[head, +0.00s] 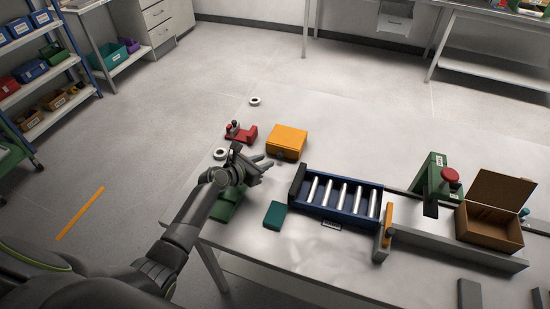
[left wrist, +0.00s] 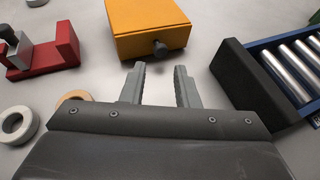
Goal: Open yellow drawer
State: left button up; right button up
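The yellow drawer box (head: 287,141) stands on the table, left of the roller conveyor. In the left wrist view the yellow box (left wrist: 150,22) is at the top, with a dark round knob (left wrist: 160,48) on its front face. The drawer looks closed. My left gripper (head: 268,166) is just in front of the box. In the left wrist view its two fingers (left wrist: 160,85) are apart with nothing between them, and the knob lies just beyond the fingertips. My right gripper is not in view.
A red fixture (head: 241,133) and white rings (head: 220,154) lie left of the box. A blue roller conveyor (head: 340,196) with a dark end plate stands to the right. A teal block (head: 275,215) lies in front. An open brown box (head: 490,222) is far right.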

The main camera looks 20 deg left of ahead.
aim_at(279, 156)
pick_arm(q)
jog(key=shift+b+x, duration=0.8)
jog(key=shift+x, duration=2.35)
jog(key=shift+d, duration=0.1)
grip_shut()
